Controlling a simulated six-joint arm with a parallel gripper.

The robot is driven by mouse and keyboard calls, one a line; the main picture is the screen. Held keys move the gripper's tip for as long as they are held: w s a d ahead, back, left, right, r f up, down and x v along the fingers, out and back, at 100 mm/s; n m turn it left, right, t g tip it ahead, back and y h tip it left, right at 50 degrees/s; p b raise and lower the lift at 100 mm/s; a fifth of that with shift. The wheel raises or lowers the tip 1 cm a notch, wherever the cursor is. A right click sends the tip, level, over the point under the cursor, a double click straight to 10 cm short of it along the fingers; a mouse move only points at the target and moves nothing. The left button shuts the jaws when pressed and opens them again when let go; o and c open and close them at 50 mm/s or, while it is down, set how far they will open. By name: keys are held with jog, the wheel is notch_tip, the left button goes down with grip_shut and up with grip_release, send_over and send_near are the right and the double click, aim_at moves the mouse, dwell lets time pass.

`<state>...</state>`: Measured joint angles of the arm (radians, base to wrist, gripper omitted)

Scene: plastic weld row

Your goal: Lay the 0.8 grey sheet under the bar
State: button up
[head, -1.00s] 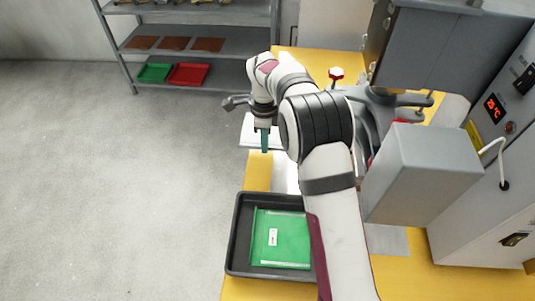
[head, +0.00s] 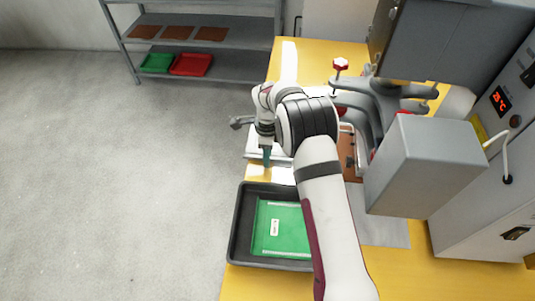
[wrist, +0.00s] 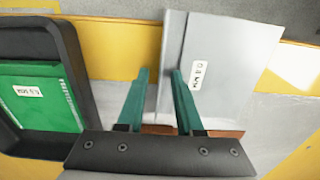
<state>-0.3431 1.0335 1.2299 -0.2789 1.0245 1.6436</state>
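A light grey sheet with a small white label (wrist: 225,70) lies at the middle right of the wrist view; the label print is too small to read surely. A second grey edge shows along its left side. My gripper (wrist: 160,74) has two teal fingers, apart, at the left edge of this sheet. The right finger overlaps the sheet in the picture; whether it touches cannot be told. In the head view my gripper (head: 266,158) points down beside the pale sheets, above the black tray's far edge. The bar is not clearly visible; my arm hides part of the press.
A black tray (head: 240,220) holds a labelled green sheet (head: 285,232). The grey press with a red knob (head: 340,64) stands at the right, with a grey box (head: 425,165) in front. A shelf rack (head: 195,48) stands at the back left. The floor at left is clear.

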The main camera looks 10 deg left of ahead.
notch_tip(320, 180, up, 12)
jog(key=s+d+r+n, duration=0.3)
jog(key=s+d+r, duration=0.3)
jog(key=s+r, duration=0.15)
jog(key=s+d+n, duration=0.2)
jog(key=s+n, duration=0.1)
jog(key=s, duration=0.6)
jog(key=s+d+r+n+y, duration=0.1)
jog(key=s+d+n, duration=0.2)
jog(key=s, duration=0.6)
jog(key=s+d+n, duration=0.2)
jog(key=s+n, duration=0.1)
jog(key=s, duration=0.6)
jog(key=shift+s+d+r+y, duration=0.3)
jog(key=shift+y, duration=0.1)
jog(key=shift+c, duration=0.2)
